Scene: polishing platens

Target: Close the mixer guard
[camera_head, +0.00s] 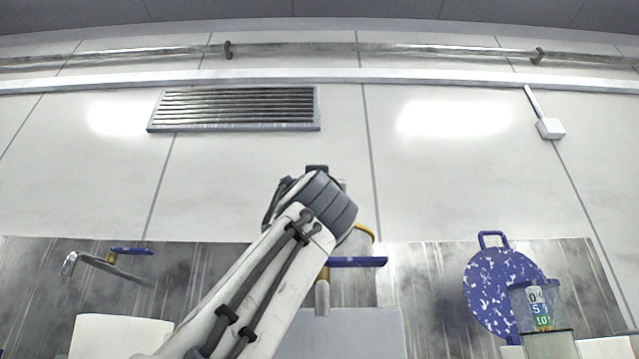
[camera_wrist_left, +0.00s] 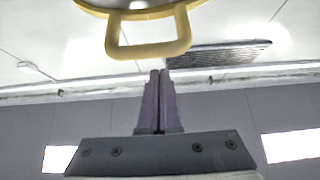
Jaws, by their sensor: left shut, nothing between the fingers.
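A yellow loop handle (camera_wrist_left: 148,50) on a yellow-rimmed round part, which looks like the mixer guard, hangs at the top of the left wrist view. In the head view only a thin yellow edge of it (camera_head: 366,233) shows; my left arm hides the rest. My left gripper (camera_wrist_left: 159,72) is shut and empty. Its fingertips point at the handle's lower bar and appear just short of it in the picture; whether they touch I cannot tell. In the head view the fingers are hidden behind my wrist. My right gripper is in neither view.
A blue speckled disc with a loop handle (camera_head: 492,287) stands upright at the right, behind a clear container (camera_head: 533,302) with number labels. A tap with a blue lever (camera_head: 130,251) is at the left. A steel splashback (camera_head: 430,285) backs the area.

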